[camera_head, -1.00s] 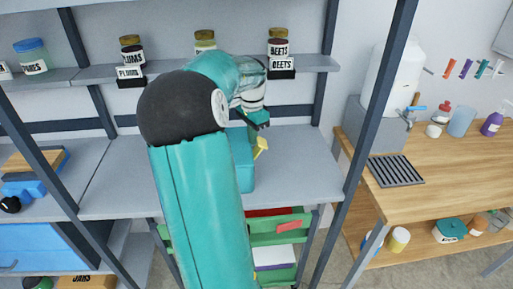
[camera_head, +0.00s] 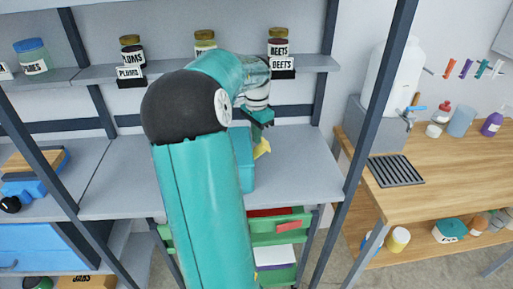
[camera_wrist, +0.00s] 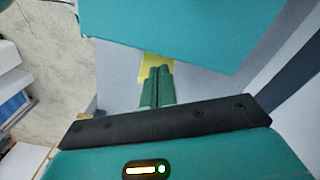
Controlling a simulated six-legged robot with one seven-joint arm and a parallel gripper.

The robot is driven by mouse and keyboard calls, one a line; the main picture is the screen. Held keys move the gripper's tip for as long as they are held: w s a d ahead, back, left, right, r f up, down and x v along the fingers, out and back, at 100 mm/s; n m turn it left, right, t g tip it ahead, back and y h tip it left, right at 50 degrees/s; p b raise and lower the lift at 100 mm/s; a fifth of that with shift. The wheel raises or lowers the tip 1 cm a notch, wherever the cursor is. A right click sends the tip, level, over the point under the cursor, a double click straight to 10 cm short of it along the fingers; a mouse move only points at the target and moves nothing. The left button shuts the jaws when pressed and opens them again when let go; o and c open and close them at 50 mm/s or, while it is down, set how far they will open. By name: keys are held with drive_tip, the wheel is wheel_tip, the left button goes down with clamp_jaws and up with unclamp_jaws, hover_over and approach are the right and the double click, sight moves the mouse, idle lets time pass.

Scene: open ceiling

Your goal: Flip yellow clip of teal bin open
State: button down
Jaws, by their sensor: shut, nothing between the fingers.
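The teal bin (camera_head: 244,165) stands on the grey shelf, partly hidden behind my arm in the head view. Its yellow clip (camera_head: 262,148) sticks out on the bin's right side. In the wrist view the bin (camera_wrist: 190,30) fills the top, and the clip (camera_wrist: 155,62) shows just below its edge. My gripper (camera_head: 264,123) is just above the clip in the head view. In the wrist view its green fingers (camera_wrist: 157,72) are together and empty, with their tips overlapping the clip. I cannot tell whether they touch it.
The grey shelf (camera_head: 300,170) is clear to the right of the bin. A dark upright post (camera_head: 365,130) stands further right, before a wooden counter (camera_head: 440,185). Labelled jars (camera_head: 278,47) stand on the upper shelf. Green crates (camera_head: 278,228) sit below.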

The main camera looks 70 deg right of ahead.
wheel_tip(320, 180, up, 6)
drive_tip(key=shift+w+a+r, duration=0.25)
drive_tip(key=shift+w, duration=0.2)
idle(0.6)
drive_tip(key=shift+w, duration=0.1)
idle(0.4)
drive_tip(key=w+a+r+n+t, duration=0.1)
drive_tip(key=w+a+n, duration=0.55)
drive_tip(key=a, duration=0.55)
drive_tip(key=w+a+r+n+t, duration=0.2)
drive_tip(key=w+a+n, duration=0.4)
drive_tip(key=a, duration=0.7)
drive_tip(key=s+a+f+n+t, duration=0.1)
drive_tip(key=a+n, duration=0.5)
drive_tip(key=a, duration=0.7)
drive_tip(key=s+a+f+n+t, duration=0.1)
drive_tip(key=a+n, duration=0.5)
drive_tip(key=a, duration=0.7)
drive_tip(key=s+f, duration=0.1)
drive_tip(key=s, duration=0.1)
drive_tip(key=shift+s+a+t, duration=0.15)
drive_tip(key=shift+s+t, duration=0.15)
drive_tip(key=shift+s, duration=0.05)
